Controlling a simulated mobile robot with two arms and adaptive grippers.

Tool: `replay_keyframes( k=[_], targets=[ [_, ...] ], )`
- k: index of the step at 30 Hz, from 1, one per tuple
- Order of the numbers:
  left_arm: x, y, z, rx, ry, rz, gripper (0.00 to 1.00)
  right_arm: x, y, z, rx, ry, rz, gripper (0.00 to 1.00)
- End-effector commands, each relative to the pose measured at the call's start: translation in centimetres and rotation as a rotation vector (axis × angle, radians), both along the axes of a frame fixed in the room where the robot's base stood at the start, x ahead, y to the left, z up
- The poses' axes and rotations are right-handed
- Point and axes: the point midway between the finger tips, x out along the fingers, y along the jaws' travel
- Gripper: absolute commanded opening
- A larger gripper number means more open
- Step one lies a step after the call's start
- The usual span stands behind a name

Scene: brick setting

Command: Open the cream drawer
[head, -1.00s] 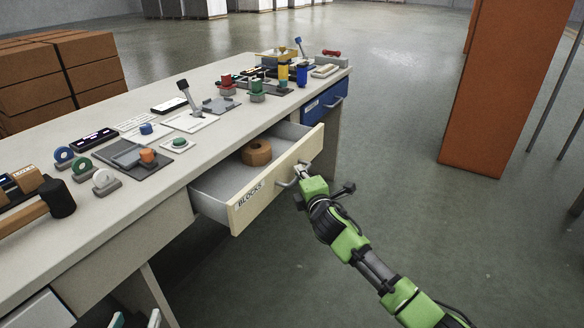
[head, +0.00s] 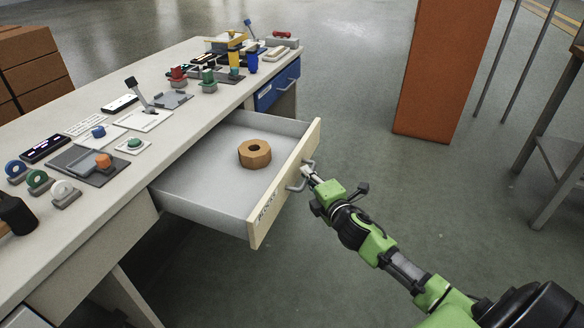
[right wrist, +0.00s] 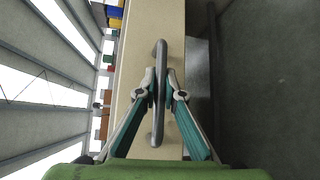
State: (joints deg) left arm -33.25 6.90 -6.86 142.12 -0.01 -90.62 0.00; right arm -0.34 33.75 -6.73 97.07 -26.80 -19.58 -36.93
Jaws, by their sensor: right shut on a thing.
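The cream drawer (head: 284,186) is pulled well out of the bench, and its grey inside shows. A brown nut-shaped block (head: 255,154) lies in it. A grey bar handle (head: 296,186) is on its front, and it also shows in the right wrist view (right wrist: 157,120). My right gripper (head: 308,173) is at the handle. In the right wrist view its two fingers (right wrist: 161,90) are shut on the bar, one on each side.
The bench top (head: 120,188) carries several switches, buttons and small parts. A closed blue drawer (head: 277,86) is farther along the bench. An orange pillar (head: 440,75) and a metal table (head: 560,160) stand to the right. The floor in front is clear.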

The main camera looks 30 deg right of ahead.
Motion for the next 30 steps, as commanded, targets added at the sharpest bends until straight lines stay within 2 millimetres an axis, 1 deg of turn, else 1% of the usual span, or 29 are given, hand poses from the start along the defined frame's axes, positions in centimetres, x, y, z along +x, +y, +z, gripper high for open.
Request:
replay_keyframes(
  k=[1,3,9,15,26,27,28,30],
  targets=[
    [0.2,-0.1,-0.3,0.0,0.004,0.0,0.4,-0.9,-0.6,-0.1,-0.002,0.007,0.0,0.0],
    [0.5,-0.1,-1.6,0.001,0.013,-0.001,0.4,-1.9,-1.3,-0.1,0.0,0.006,0.0,0.0],
    [1.0,-0.2,-3.5,0.0,0.019,-0.002,0.4,-3.7,-2.7,-0.2,0.001,0.005,0.001,0.0],
    [1.1,-0.3,-4.2,0.0,0.021,-0.002,0.4,-4.3,-3.2,-0.2,0.002,0.004,0.001,0.0],
    [1.2,-0.3,-4.3,0.0,0.021,-0.002,0.4,-4.4,-3.2,-0.3,0.002,0.003,0.001,0.0],
    [1.2,-0.2,-4.3,0.0,0.021,-0.002,0.4,-4.4,-3.2,-0.2,0.002,0.003,0.001,0.19],
    [1.2,-0.2,-4.3,0.0,0.021,-0.002,0.4,-4.4,-3.2,-0.2,0.002,0.003,0.001,0.26],
    [1.2,-0.2,-4.3,0.0,0.021,-0.002,0.4,-4.3,-3.3,-0.2,0.002,0.003,0.001,0.26]
  ],
)
